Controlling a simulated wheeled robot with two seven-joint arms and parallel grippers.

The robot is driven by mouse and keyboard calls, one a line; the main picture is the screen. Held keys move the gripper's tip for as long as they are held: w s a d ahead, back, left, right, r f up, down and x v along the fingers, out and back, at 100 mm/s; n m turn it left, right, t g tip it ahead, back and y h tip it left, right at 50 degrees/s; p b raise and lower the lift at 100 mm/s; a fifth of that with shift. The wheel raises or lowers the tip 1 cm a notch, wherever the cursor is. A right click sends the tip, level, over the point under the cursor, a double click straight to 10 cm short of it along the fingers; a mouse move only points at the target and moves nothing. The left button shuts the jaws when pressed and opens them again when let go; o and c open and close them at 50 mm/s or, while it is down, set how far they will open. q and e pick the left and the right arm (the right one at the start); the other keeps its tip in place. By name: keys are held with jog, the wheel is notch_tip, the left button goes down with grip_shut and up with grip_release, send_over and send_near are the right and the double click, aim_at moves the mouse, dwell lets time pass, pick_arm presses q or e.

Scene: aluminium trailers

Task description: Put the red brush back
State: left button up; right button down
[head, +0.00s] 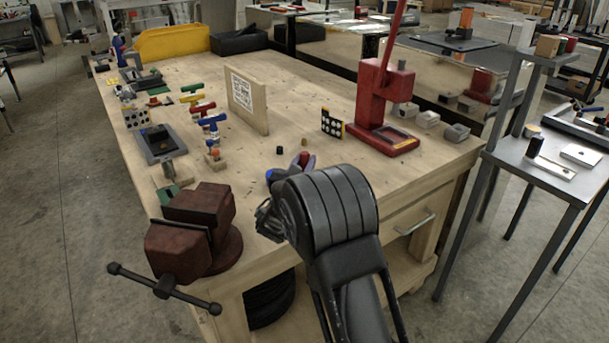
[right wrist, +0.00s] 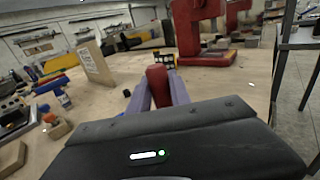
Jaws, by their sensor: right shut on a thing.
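My right gripper (head: 302,162) is over the front part of the wooden workbench (head: 330,97). In the right wrist view its two purple-grey fingers (right wrist: 160,92) are shut on a red piece, which I take to be the red brush (right wrist: 157,80). Only its red end shows; the rest is hidden by the fingers and the gripper body. In the head view a little red (head: 304,156) shows between the fingertips. I cannot tell whether it touches the bench top. My left gripper is not in view.
A red-brown vise (head: 185,235) is at the bench's front left corner. A red press (head: 383,110) stands at the right. An upright wooden board with a printed code (head: 247,100) stands mid-bench. Several T-handled tools (head: 203,108) are at left. Bench top around the gripper is mostly clear.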

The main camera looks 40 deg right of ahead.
jog(key=shift+f, duration=1.85)
jog(key=shift+f, duration=0.15)
jog(key=c, duration=1.2)
grip_release()
jog(key=shift+r, duration=0.2)
jog(key=shift+s+a+f, duration=0.1)
jog(key=shift+s+a, duration=0.15)
jog(key=shift+a, duration=0.1)
jog(key=b+v, duration=0.1)
jog(key=v, duration=1)
jog(key=shift+a, duration=0.1)
